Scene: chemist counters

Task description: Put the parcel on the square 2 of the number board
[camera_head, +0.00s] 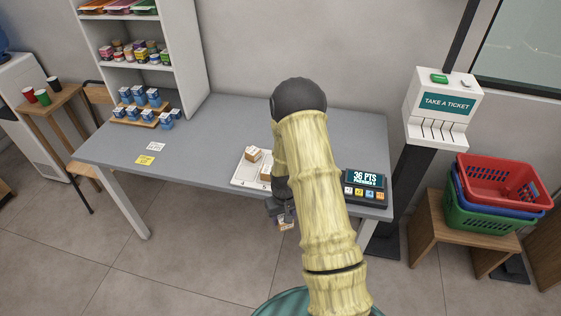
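The white number board (238,181) lies on the grey counter, partly hidden behind my arm. The figures 4 and 5 show along its front edge; square 2 cannot be made out. One brown and white parcel (252,154) sits on the board's back left part, and another brown parcel (265,173) sits nearer the front, partly covered by my arm. My gripper (284,218) points down in front of the counter's front edge, below the board in the picture. A small brown and white parcel (286,225) is between its fingers, apart from the board.
A dark points display (365,188) stands on the counter right of my arm. Blue and white boxes (146,113) stand at the counter's back left, near white and yellow cards (145,160). The counter's left middle is clear. Stacked baskets (497,195) and a ticket machine (441,107) are at right.

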